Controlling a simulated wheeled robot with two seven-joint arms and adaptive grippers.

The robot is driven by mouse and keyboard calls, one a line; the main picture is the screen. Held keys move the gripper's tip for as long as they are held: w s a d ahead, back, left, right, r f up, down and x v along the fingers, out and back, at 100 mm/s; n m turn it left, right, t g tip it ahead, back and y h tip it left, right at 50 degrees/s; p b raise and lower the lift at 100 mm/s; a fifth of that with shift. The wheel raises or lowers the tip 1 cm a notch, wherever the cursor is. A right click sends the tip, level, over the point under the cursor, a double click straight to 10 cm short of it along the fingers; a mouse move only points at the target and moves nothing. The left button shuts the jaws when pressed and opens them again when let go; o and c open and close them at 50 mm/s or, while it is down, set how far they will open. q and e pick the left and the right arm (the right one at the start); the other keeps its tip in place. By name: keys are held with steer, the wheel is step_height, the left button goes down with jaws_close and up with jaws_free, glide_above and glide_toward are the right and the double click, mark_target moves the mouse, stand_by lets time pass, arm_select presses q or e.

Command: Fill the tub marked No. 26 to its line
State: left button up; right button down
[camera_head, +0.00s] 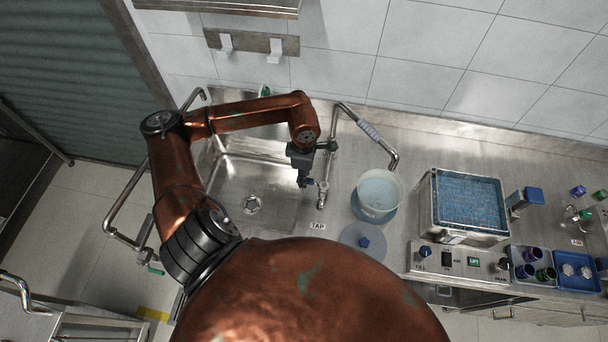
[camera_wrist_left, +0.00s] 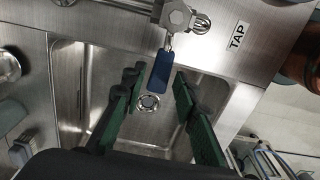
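A round white tub (camera_head: 380,194) stands on a blue disc on the counter, right of the sink. Its inside looks pale blue; its number, its line and any water level cannot be made out. The tap's spout (camera_head: 371,131) arches over and ends at the tub's upper right rim. The tap's blue lever (camera_wrist_left: 161,72) shows in the left wrist view. My left gripper (camera_head: 303,181) is at the tap; in the left wrist view its green fingers (camera_wrist_left: 154,92) are apart, with the lever between them in the picture. Contact cannot be told. My right gripper is not in view.
The steel sink (camera_head: 226,190) lies under my left arm. A grey lid with a blue knob (camera_head: 363,242) lies in front of the tub. A steel bath with blue mesh (camera_head: 468,204) and a control panel (camera_head: 459,263) stand to the right.

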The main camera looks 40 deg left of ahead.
arm_select(q)
jaws_close()
steer(key=shift+s+d+n, duration=0.3)
steer(key=shift+s+n, duration=0.2)
steer(key=shift+n, duration=0.4)
